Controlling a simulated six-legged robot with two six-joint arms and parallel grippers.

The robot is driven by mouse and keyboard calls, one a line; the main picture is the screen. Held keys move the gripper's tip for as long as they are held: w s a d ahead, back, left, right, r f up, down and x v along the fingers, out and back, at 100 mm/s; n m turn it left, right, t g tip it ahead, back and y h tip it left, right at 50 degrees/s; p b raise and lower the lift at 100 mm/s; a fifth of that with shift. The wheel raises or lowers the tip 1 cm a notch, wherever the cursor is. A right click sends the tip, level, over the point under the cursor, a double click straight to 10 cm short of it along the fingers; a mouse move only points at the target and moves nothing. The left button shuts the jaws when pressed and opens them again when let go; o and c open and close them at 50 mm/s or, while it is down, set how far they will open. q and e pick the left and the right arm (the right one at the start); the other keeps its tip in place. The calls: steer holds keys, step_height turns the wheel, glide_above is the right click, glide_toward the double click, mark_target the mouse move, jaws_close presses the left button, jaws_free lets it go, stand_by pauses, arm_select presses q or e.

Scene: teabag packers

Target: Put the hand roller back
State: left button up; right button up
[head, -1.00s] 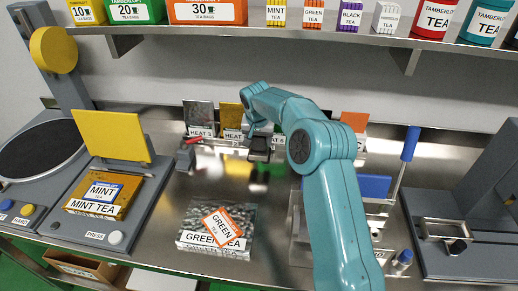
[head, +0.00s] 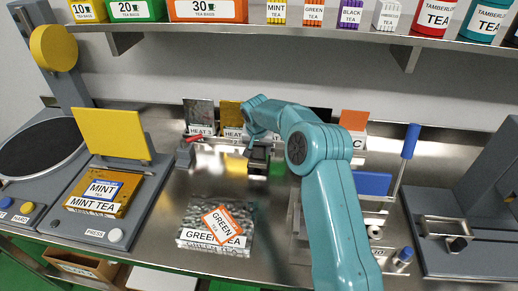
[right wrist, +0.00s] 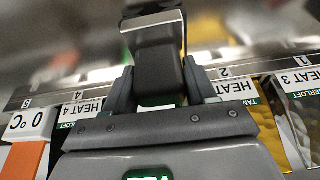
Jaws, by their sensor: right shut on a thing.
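My right gripper (head: 256,150) is over the back middle of the steel counter, in front of the row of HEAT-labelled packs. In the right wrist view its two dark fingers (right wrist: 160,90) are shut on the dark handle of what looks like the hand roller (right wrist: 158,72). The tool's broad metallic head points away from the palm. In the head view the held roller (head: 258,165) is small and dark, and I cannot tell whether it touches the counter. My left gripper is not in view.
The HEAT 3 pack (head: 200,115) and its neighbours stand behind the gripper. A red-ended tool (head: 186,157) lies left. The green tea pack (head: 215,240) lies in front. A blue-handled lever (head: 409,142) rises right. Counter between the green tea pack and gripper is clear.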

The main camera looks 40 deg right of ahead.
steer(key=shift+s+a+f, duration=0.1)
steer(key=shift+f, duration=0.4)
steer(key=shift+c, duration=0.6)
steer(key=o, duration=1.3)
steer(key=shift+f, duration=0.1)
steer(key=shift+o, duration=0.8)
steer(key=shift+w+f, duration=0.15)
steer(key=shift+w, duration=0.05)
steer(key=shift+s+r, duration=0.1)
steer(key=shift+r, duration=0.2)
step_height(320, 180, up, 2)
steer(key=shift+r+p, duration=0.1)
steer(key=shift+p, duration=1.1)
steer(key=shift+a+r+b, duration=0.1)
steer(key=shift+r+b, duration=0.35)
steer(key=shift+b, duration=0.35)
steer(key=b+v, duration=0.1)
steer(key=v, duration=0.9)
